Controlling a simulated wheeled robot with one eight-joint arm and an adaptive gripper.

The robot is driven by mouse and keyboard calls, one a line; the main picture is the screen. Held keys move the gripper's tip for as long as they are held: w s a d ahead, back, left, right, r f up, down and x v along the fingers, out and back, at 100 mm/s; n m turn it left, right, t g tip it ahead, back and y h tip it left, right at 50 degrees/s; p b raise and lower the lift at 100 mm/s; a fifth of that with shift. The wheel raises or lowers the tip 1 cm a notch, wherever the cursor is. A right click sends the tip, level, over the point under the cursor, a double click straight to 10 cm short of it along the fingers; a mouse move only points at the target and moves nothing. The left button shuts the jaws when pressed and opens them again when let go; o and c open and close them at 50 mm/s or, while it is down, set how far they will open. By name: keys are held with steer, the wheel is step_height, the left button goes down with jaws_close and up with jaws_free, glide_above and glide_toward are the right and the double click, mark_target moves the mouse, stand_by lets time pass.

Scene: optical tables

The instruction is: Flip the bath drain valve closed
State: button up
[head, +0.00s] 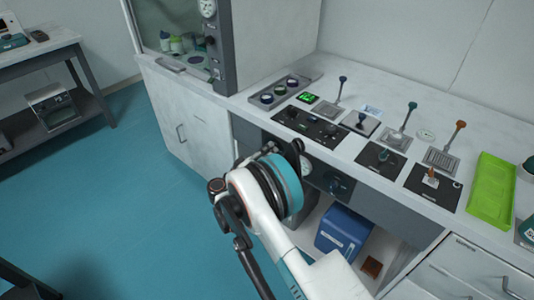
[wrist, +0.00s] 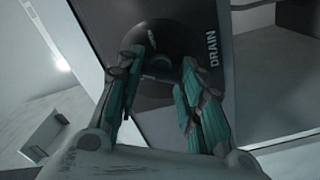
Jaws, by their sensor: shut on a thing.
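The bath drain valve (wrist: 158,34) is a dark round fitting on a dark panel, with the word DRAIN printed to its right in the wrist view. My gripper (wrist: 162,66) has its two teal-padded fingers on either side of the valve's lower part. It is shut on the valve's handle, which shows only partly between the fingertips. In the head view my arm reaches to the front panel under the bench top, and its wrist hides the drain valve and the fingers.
A dark knob (head: 338,187) sits on the front panel to the right of my wrist. Above are a black control plate (head: 310,127) and several upright levers on the bench. A blue box (head: 343,232) stands on the open shelf below.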

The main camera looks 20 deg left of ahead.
steer(key=n, duration=0.5)
steer(key=shift+a+f+n, duration=0.1)
steer(key=shift+n, duration=0.3)
stand_by(0.4)
steer(key=o, duration=1.1)
steer(key=shift+c, duration=0.2)
steer(key=shift+s, duration=0.1)
steer(key=v, duration=1.1)
steer(key=shift+s+a, duration=0.15)
steer(key=shift+s, duration=0.25)
